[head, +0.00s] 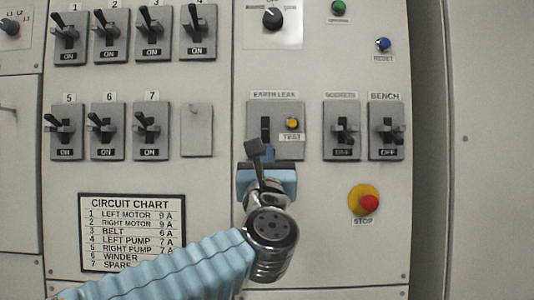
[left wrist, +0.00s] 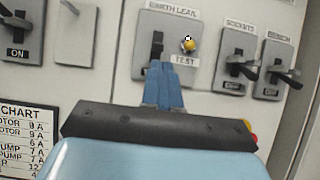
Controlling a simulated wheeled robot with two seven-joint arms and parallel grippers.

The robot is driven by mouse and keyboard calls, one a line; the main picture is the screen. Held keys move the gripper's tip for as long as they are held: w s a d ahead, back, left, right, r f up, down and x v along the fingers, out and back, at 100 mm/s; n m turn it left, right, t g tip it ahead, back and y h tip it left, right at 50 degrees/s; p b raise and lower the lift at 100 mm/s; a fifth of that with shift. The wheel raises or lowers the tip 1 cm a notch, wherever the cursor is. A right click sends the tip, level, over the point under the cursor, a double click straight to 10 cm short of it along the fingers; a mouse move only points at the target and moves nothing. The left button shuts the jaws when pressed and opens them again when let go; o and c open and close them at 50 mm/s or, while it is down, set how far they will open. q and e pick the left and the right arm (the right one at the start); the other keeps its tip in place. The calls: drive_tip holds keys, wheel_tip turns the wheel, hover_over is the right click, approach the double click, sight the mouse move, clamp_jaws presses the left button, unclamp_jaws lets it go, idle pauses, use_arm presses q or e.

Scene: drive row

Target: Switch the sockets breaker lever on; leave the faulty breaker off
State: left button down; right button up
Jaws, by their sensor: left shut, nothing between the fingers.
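The sockets breaker (head: 342,128) is a grey plate with a black lever, right of centre in the head view. Its label is blurred there but reads SOCKETS in the left wrist view (left wrist: 238,62), where its plate shows OFF. The bench breaker (head: 386,131) beside it also shows OFF. I see no mark naming a faulty breaker. My left gripper (left wrist: 165,66) is shut and empty, with its fingertips at the lower part of the earth leak unit (left wrist: 172,37), just below its dark lever; contact cannot be told. It also shows in the head view (head: 266,164). My right gripper is out of view.
A yellow test button (head: 292,123) sits right of the earth leak lever. A red stop button (head: 369,202) is below the bench breaker. Numbered breakers at left show ON, with a blank plate (head: 197,130) beside breaker 7. A circuit chart (head: 132,201) hangs below them.

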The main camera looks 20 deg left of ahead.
use_arm(q)
drive_tip(key=shift+r+v, duration=0.2)
drive_tip(key=shift+v, duration=2)
drive_tip(key=shift+d+f, duration=0.1)
